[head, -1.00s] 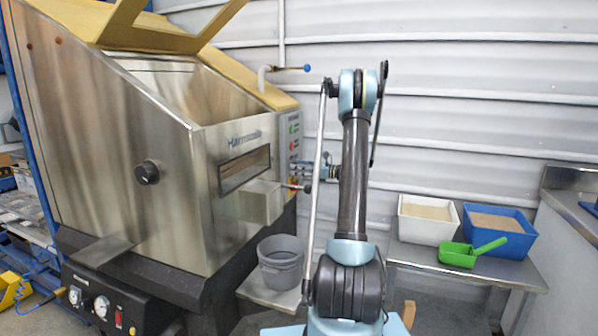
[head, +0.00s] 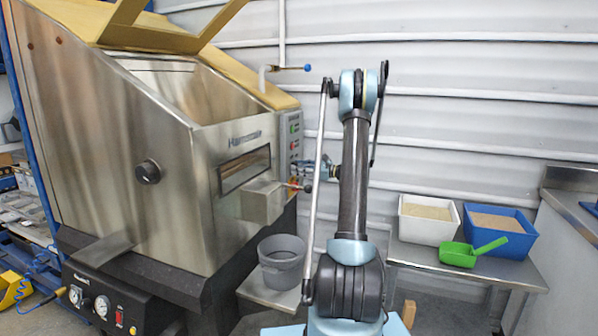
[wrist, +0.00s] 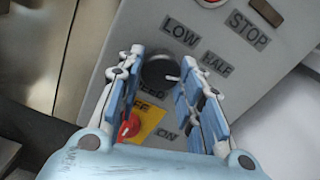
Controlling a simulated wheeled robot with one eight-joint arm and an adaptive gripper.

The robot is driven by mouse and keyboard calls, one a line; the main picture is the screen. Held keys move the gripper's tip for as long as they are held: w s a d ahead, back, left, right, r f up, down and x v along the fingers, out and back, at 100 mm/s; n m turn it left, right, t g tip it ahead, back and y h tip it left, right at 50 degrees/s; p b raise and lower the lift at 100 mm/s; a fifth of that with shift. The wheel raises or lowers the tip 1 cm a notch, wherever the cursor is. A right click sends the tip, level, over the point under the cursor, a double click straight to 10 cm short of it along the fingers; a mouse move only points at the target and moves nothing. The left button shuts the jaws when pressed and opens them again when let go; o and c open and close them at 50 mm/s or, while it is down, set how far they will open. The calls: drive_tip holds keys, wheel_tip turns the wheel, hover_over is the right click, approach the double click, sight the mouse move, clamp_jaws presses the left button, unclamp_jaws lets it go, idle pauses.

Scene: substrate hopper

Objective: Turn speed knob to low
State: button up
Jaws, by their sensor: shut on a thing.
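The speed knob (wrist: 158,70) is a dark round dial on a grey panel in the wrist view. Its white pointer mark aims to the right and slightly down, toward my right finger and below the HALF label (wrist: 217,63). The LOW label (wrist: 180,33) sits above the knob. My gripper (wrist: 161,68) has one finger on each side of the knob and is shut on it. The SPEED label below the knob is partly hidden by the fingers. In the head view my gripper (head: 303,171) is at the panel's side, and the knob cannot be made out.
A red switch on a yellow plate (wrist: 151,118) lies just below the knob, between the fingers. The STOP label (wrist: 248,27) is at upper right. In the head view, a ball-ended lever (head: 307,188) sticks out near my gripper. A grey bucket (head: 281,262) stands below.

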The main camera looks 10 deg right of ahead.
drive_tip(key=shift+n, duration=7.2)
drive_tip(key=o, duration=1.1)
drive_tip(key=shift+c, duration=0.2)
drive_tip(key=shift+d, duration=0.1)
drive_tip(key=v, duration=1.2)
